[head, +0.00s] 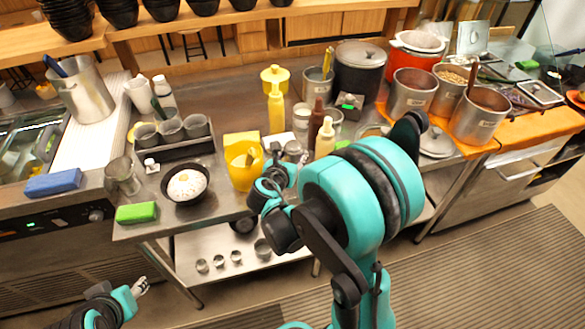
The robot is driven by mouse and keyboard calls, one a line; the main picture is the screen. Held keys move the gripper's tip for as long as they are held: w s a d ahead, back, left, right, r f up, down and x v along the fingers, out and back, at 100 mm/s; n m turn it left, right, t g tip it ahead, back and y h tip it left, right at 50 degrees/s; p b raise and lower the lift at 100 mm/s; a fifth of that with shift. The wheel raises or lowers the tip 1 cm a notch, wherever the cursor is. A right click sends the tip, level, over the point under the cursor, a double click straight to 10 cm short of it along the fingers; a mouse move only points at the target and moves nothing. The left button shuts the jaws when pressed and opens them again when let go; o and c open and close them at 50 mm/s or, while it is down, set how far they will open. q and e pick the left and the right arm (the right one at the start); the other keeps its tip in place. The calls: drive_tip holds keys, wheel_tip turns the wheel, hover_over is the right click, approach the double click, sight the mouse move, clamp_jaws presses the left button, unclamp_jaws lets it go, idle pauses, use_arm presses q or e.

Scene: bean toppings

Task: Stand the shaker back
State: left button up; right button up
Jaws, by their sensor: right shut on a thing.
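My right gripper (277,172) is at the middle of the steel table, just right of the yellow container. It is shut on a small grey metal shaker (293,150), which shows partly at its far side. The fingers and arm hide the shaker's lower part, so I cannot tell whether it touches the table. My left gripper (141,287) is low at the left, in front of the table and away from everything on it. Its fingers look apart and empty.
A yellow container (243,170) stands close left of the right gripper. A dark bowl of rice (186,184) is farther left. Brown (315,118) and cream (325,138) bottles stand close behind and to the right. A green sponge (136,213) lies at the front left corner.

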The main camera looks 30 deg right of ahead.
wheel_tip(320, 180, down, 4)
drive_tip(key=shift+w+f+b, duration=0.15)
drive_tip(key=shift+f+b, duration=0.05)
drive_tip(key=shift+b, duration=1.05)
drive_tip(key=shift+r, duration=0.1)
drive_tip(key=shift+f, duration=0.2)
drive_tip(key=o, duration=0.9)
drive_tip(key=shift+r, duration=0.1)
